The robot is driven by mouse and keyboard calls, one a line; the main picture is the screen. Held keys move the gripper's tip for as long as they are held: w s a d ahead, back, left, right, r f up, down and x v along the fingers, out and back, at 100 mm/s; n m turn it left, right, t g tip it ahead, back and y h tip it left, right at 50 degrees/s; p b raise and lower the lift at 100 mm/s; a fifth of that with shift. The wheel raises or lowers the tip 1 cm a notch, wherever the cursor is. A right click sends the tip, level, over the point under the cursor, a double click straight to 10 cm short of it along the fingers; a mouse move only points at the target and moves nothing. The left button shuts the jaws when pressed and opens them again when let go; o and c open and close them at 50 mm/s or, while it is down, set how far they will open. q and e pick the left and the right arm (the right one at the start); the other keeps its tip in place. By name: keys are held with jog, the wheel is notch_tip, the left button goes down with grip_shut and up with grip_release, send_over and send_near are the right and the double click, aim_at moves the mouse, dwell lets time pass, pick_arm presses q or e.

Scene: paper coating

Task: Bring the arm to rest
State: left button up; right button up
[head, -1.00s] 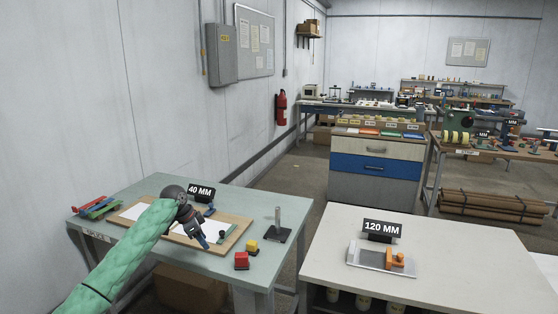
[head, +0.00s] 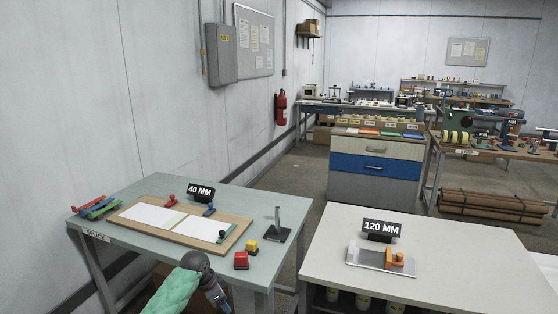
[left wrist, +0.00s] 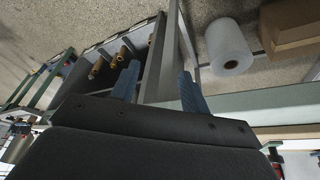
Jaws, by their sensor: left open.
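My left gripper (head: 219,298) is low at the bottom of the head view, in front of the near edge of the green splice table (head: 150,188). It is open and empty, apart from everything on the table. In the left wrist view its two blue fingers (left wrist: 159,87) are spread, with a table leg and the floor beyond them. My left arm (head: 175,292) in its green sleeve comes up from the bottom edge. My right gripper is in neither view.
A white table (head: 440,262) stands to the right. A paper roll (left wrist: 229,46) shows below.

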pick_arm(q)
jog(key=s+d+f+n, duration=0.1)
jog(key=s+f, duration=0.2)
jog(key=s, duration=0.5)
jog(key=s+d+f+n+t, duration=0.1)
jog(key=s+f+n, duration=0.1)
jog(key=s, duration=0.5)
jog(key=s+d+f+n, duration=0.1)
jog(key=s+d+f, duration=0.15)
jog(key=s, duration=0.55)
jog(key=s+a+r+n+y, duration=0.2)
jog(key=s+a+n, duration=0.15)
jog(key=s, duration=0.75)
jog(key=s+a+r+n+y, duration=0.15)
jog(key=s+a, duration=0.25)
jog(key=s, duration=0.8)
jog(key=s+d+f+x, duration=0.1)
jog(key=s+d+x, duration=0.1)
jog(key=x, duration=1.9)
jog(key=s+f, duration=0.4)
jog(key=f, duration=0.8)
jog(key=s+f+g, duration=0.1)
jog(key=s+f, duration=0.3)
jog(key=f, duration=0.7)
jog(key=shift+d+f, duration=0.25)
jog(key=shift+f, duration=0.15)
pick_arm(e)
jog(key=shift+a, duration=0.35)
